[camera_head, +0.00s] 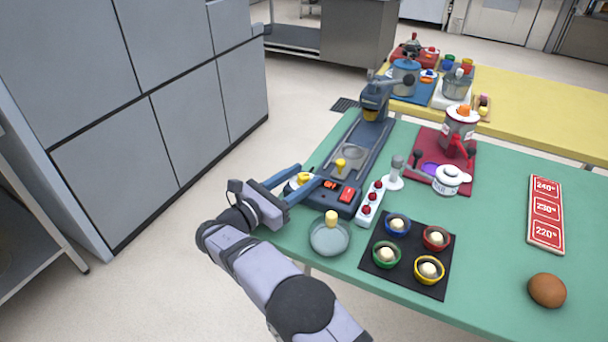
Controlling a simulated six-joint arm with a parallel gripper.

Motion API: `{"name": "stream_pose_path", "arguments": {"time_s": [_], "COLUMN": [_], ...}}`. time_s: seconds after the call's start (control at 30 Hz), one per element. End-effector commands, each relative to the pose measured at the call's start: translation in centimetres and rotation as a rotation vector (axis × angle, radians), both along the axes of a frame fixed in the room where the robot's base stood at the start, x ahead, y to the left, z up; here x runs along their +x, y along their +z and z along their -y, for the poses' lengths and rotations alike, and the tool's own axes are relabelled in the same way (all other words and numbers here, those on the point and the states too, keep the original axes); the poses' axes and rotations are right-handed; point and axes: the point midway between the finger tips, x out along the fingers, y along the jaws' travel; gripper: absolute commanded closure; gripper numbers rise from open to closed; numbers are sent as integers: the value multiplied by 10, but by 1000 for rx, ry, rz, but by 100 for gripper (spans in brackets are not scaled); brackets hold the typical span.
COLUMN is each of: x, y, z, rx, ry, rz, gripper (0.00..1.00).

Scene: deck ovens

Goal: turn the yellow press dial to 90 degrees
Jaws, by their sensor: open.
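The press (346,150) is a long dark blue-grey machine at the left edge of the green table, with a red display and a red switch at its near end. A yellow knob (304,178), which looks like the press dial, sits at its near left corner. My gripper (311,174) reaches in from the left with its blue fingers open, one on each side of this knob. Contact cannot be told. The fingers partly hide the dial's base, and its angle cannot be read. Another yellow knob (340,165) stands farther along the press.
A glass bowl (329,238) with a yellow piece stands close to my arm. A white strip with red buttons (370,202) lies right of the press. A black mat (378,270) holds several coloured bowls. A red temperature sign (546,214) and a brown ball (547,290) are at the right.

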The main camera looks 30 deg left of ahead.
Motion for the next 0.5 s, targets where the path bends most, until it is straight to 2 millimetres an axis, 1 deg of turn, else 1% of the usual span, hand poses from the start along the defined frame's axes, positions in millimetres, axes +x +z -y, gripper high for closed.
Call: {"name": "stream_pose_path", "arguments": {"time_s": [0.1,0.2,0.43,0.47,0.5], "x": [8,11,11,11,11], "y": [0,0,0,0,0], "z": [3,3,3,3,3], "rx": [0,0,0,0,0], "ry": [-1,-1,0,0,0], "rz": [0,0,0,0,0], "gripper": [56,56,56,59,68]}}
